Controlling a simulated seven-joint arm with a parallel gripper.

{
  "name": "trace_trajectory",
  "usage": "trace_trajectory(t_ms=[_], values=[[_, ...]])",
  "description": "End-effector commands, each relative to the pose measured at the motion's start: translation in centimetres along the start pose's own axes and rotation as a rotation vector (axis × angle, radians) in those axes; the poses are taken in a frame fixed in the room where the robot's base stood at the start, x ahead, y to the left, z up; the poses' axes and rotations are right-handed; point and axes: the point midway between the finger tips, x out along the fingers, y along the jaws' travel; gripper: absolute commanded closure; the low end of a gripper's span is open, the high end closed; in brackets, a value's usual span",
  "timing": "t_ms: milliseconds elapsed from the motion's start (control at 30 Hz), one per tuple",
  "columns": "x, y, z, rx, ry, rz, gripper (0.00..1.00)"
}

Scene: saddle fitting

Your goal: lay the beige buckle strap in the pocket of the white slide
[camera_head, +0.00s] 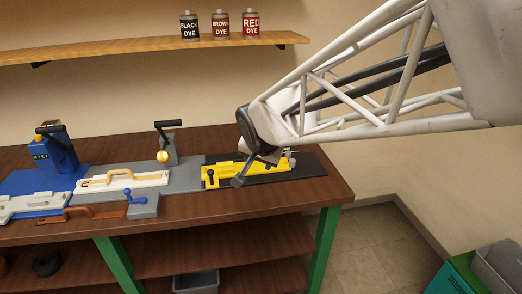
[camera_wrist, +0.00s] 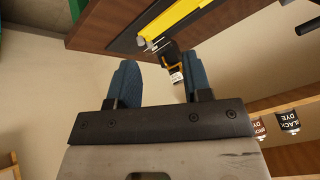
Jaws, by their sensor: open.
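The white slide (camera_head: 150,180) lies on a grey plate in the middle of the bench in the head view. A beige buckle strap (camera_head: 122,173) lies along the slide; at this size I cannot tell whether it sits fully down in the pocket. My gripper (camera_head: 238,182) is right of the slide, by the yellow fixture, and apart from the strap. The wrist view shows its two blue fingers (camera_wrist: 159,72) spread, with nothing held between them. The strap and white slide do not show in the wrist view.
The yellow fixture (camera_head: 248,172) sits on a black plate (camera_head: 308,167) at right. A brown strap (camera_head: 82,215) lies at the bench front. A blue clamp (camera_head: 135,197), a black-handled lever (camera_head: 166,145) and a blue machine (camera_head: 55,153) stand near the slide. Dye bottles (camera_head: 220,25) are on the shelf.

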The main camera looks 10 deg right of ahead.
Motion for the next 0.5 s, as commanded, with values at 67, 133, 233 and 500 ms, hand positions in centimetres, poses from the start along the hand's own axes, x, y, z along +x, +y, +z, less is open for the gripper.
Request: trace_trajectory(t_ms=[67,133,233,500], values=[[-1.6,2.2,1.0,-0.041,-0.023,0.028,0.55],[-2.7,3.9,2.0,-0.085,-0.048,0.050,0.55],[-4.4,6.2,3.5,-0.146,-0.088,0.076,0.55],[-8.6,11.7,8.5,-0.314,-0.216,0.109,0.55]])
